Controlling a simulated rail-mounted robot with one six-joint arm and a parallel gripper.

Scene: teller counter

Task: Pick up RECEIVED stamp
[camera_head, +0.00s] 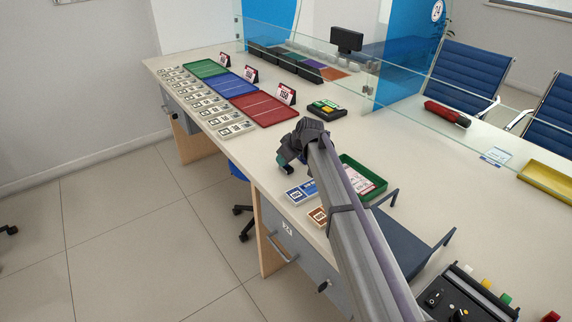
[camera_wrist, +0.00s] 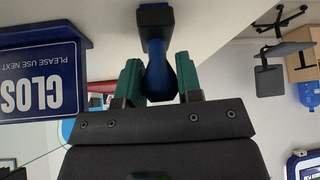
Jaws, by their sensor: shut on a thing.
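A stamp with a rounded blue handle (camera_wrist: 160,82) and a dark blocky base (camera_wrist: 155,20) shows in the wrist view. My gripper (camera_wrist: 160,75) has its two green fingers shut on either side of the handle. No word on the stamp can be read. In the head view my gripper (camera_head: 289,160) is over the counter near its front edge, left of the green tray. There the stamp is not clearly visible behind my gripper and arm. I cannot tell whether its base touches the counter.
The green tray (camera_head: 349,160) holds a printed paper. A blue-and-white block (camera_head: 301,193) and a brown-and-white one (camera_head: 317,215) lie near the front edge. A navy panel (camera_head: 412,238) stands right of my arm. A CLOSED sign (camera_wrist: 40,85) is left in the wrist view.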

